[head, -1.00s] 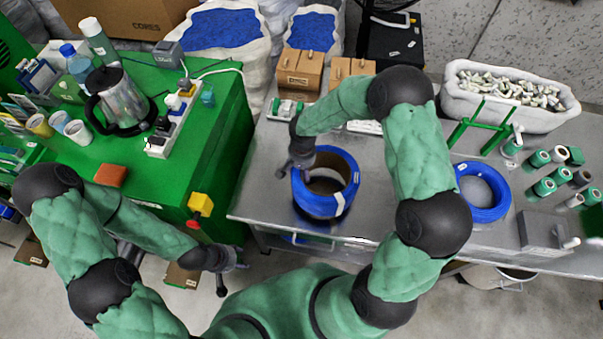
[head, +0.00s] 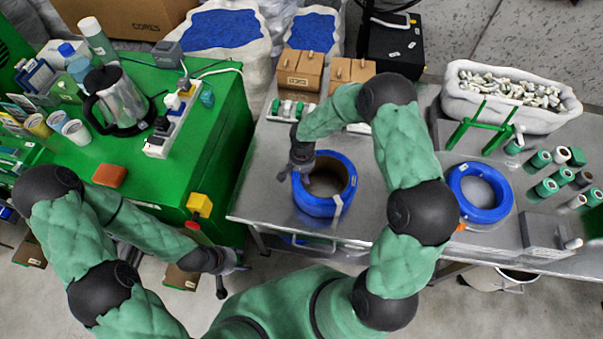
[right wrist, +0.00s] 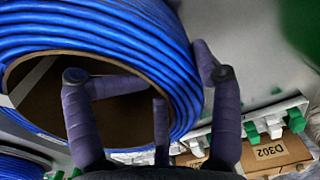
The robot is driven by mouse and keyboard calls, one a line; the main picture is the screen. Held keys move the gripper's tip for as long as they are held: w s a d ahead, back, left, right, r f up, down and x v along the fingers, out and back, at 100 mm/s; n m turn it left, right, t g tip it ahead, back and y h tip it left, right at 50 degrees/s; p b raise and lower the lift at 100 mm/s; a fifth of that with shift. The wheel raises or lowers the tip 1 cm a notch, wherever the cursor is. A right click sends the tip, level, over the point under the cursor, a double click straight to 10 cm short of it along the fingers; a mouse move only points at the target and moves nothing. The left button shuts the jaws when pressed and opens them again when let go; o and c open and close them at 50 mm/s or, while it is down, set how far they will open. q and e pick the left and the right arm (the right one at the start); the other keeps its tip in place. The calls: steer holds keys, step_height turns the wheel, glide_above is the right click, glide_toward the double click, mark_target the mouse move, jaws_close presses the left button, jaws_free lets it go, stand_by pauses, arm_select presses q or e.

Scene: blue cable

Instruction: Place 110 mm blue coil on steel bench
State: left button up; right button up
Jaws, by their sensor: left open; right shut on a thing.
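My right gripper (head: 297,168) is shut on the left wall of a tall blue coil (head: 318,205) at the left part of the steel bench (head: 262,190). In the right wrist view the coil (right wrist: 110,35) shows stacked blue windings around a brown core, with fingers inside the ring and one outside it. The coil is about upright, its opening facing up; I cannot tell whether its base touches the bench. A second, flatter blue coil (head: 464,205) lies on the bench to the right. My left gripper (head: 228,268) is open and empty, low beside the green cabinet.
Small cardboard boxes (head: 300,72) and a rack of green and white spools (head: 291,109) stand behind the held coil. A green stand (head: 480,128), a white bin (head: 510,95) and several green spools (head: 540,160) occupy the right side. A green cabinet (head: 215,130) stands left.

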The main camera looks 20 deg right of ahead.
steer(key=shift+f, duration=0.1)
steer(key=o, duration=1.9)
step_height(320, 180, up, 12)
steer(key=shift+s+d+r+p, duration=0.1)
steer(key=shift+p, duration=1.05)
